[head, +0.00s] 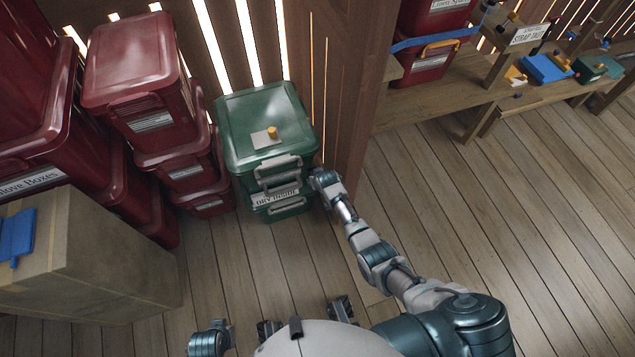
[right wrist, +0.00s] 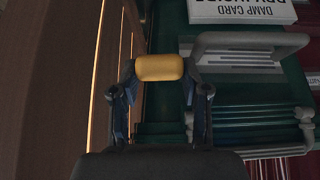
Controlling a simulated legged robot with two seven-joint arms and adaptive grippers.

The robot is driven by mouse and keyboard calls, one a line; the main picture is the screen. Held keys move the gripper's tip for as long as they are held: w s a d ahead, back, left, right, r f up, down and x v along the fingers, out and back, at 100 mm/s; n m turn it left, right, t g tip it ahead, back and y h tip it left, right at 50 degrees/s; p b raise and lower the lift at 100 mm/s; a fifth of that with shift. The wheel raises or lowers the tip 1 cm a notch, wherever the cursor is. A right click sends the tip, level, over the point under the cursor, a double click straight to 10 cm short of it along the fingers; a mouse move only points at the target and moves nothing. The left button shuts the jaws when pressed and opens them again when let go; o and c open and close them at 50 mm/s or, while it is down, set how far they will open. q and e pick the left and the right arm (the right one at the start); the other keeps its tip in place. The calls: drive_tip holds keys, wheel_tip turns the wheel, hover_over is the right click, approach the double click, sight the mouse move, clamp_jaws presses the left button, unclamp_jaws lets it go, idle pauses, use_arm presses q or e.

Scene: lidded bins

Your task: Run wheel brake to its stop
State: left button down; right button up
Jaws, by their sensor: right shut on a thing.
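A yellow rounded knob or handle (right wrist: 160,67), possibly the wheel brake, sits between the two fingers of my right gripper (right wrist: 160,85), which is shut on it. In the head view my right gripper (head: 324,180) is at the right side of the green lidded bin (head: 300,150), low near its front corner. The gripped part is hidden there by the gripper. The bin's green side and grey handle (right wrist: 255,42) show in the right wrist view. The wheel itself cannot be made out. My left gripper is not recognisable in either view.
Red bins (head: 130,70) are stacked left of the green bin, with a cardboard box (head: 90,260) in front. A wooden bench (head: 450,95) is at upper right. The plank floor (head: 520,210) is clear there.

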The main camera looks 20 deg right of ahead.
drive_tip(key=shift+w+r+g, duration=0.4)
drive_tip(key=shift+r+g, duration=0.05)
drive_tip(key=shift+g, duration=0.05)
use_arm(q)
drive_tip(key=shift+w+f, duration=0.15)
drive_tip(key=shift+f, duration=0.25)
use_arm(e)
drive_tip(key=shift+w+r+g, duration=0.15)
drive_tip(key=shift+g, duration=0.25)
use_arm(q)
drive_tip(key=shift+w, duration=0.1)
use_arm(e)
drive_tip(key=o, duration=1.1)
drive_tip(key=shift+o, duration=0.2)
drive_tip(key=v, duration=1.1)
drive_tip(key=shift+r, duration=0.35)
